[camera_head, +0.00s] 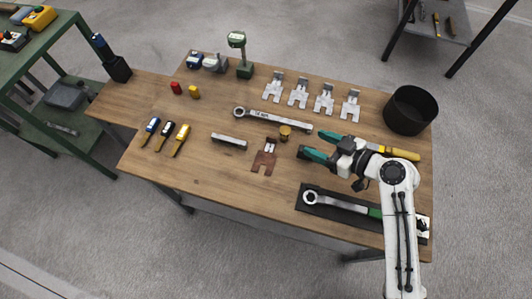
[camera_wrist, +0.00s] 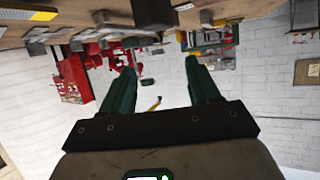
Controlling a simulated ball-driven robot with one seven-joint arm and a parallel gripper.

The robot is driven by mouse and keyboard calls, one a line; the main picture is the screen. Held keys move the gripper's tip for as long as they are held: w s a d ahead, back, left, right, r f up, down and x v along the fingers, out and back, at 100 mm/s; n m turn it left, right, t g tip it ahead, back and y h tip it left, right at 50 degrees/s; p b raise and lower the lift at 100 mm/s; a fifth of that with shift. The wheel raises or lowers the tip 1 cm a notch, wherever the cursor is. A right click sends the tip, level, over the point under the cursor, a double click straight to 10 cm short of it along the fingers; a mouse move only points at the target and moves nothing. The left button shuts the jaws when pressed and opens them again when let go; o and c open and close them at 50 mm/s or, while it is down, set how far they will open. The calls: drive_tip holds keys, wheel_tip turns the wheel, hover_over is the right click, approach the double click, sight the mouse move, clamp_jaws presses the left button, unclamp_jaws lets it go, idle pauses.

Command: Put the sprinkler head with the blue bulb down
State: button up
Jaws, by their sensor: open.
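A small brass-coloured piece (camera_head: 285,133) stands on the wooden table, near the table's middle. It may be the sprinkler head, but no blue bulb can be made out. My gripper (camera_head: 310,142) is low over the table just right of this piece, its green fingers spread and pointing toward it. In the wrist view, which is upside down, the fingers (camera_wrist: 158,78) are apart with nothing between them.
A long wrench (camera_head: 275,119) lies behind the brass piece, and a brown bracket (camera_head: 264,160) lies in front-left. A yellow-handled tool (camera_head: 400,153), a black bin (camera_head: 410,110) and a wrench in a dark tray (camera_head: 335,202) are near my arm.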

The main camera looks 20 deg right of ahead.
sight(289, 132)
drive_tip(key=x, duration=0.4)
drive_tip(key=shift+w+a, duration=0.3)
drive_tip(key=shift+p+x, duration=0.55)
drive_tip(key=shift+x, duration=2.4)
drive_tip(key=shift+d+f, duration=0.1)
drive_tip(key=shift+d, duration=0.05)
drive_tip(key=c, duration=1.1)
clamp_jaws()
